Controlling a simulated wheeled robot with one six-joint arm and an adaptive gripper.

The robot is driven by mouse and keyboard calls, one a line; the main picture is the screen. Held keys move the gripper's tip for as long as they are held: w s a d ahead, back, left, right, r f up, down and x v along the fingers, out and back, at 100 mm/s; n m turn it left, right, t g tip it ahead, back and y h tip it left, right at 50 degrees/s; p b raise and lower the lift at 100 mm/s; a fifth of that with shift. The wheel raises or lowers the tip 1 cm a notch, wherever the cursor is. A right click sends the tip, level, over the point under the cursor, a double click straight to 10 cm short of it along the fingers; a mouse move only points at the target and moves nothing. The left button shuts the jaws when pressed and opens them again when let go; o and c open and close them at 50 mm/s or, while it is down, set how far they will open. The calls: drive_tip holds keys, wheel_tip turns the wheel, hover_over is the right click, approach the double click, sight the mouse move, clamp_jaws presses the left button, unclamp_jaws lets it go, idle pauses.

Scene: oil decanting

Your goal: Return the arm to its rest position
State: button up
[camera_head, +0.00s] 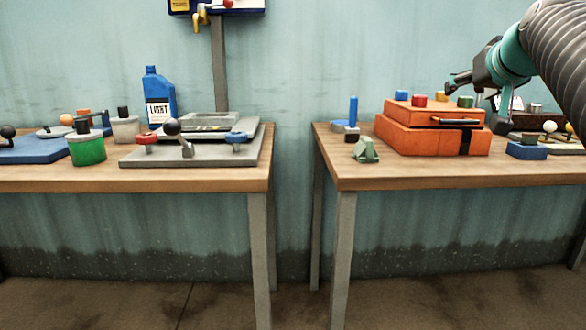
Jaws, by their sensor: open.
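My arm (555,55) reaches in from the upper right in the head view. My gripper (476,104) is open, with its two fingers spread apart. It appears above or in front of the right part of the orange box (430,136) on the right table, and nothing shows between the fingers. I cannot tell whether a fingertip touches anything. The box carries red, blue, yellow and green knobs and a dark handle. My gripper and arm partly hide the things at the far right.
The right table (370,177) also holds a green block (365,150), a blue post (353,111) and a blue block (527,150). The left table (200,179) carries a blue bottle (159,95), a grey fixture (200,155) and a green jar (87,148). A gap separates the tables.

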drive_tip(key=s+a+f+m+g, duration=0.1)
drive_tip(key=s+f+g, duration=0.15)
drive_tip(key=f, duration=0.65)
drive_tip(key=s+a+f+m+g, duration=0.1)
drive_tip(key=s+a+f+g, duration=0.15)
drive_tip(key=f, duration=0.75)
drive_tip(key=s+a+f+n+g+y, duration=0.1)
drive_tip(key=s+a+f+n, duration=0.1)
drive_tip(key=s+a+f, duration=0.5)
drive_tip(key=s+a+f+n+g+y+p, duration=0.1)
drive_tip(key=s+a+f+n, duration=0.1)
drive_tip(key=s+a+f, duration=0.5)
drive_tip(key=s+f, duration=0.4)
drive_tip(key=s, duration=0.3)
drive_tip(key=shift+s+g, duration=0.15)
drive_tip(key=shift+g, duration=0.15)
drive_tip(key=shift+c, duration=0.3)
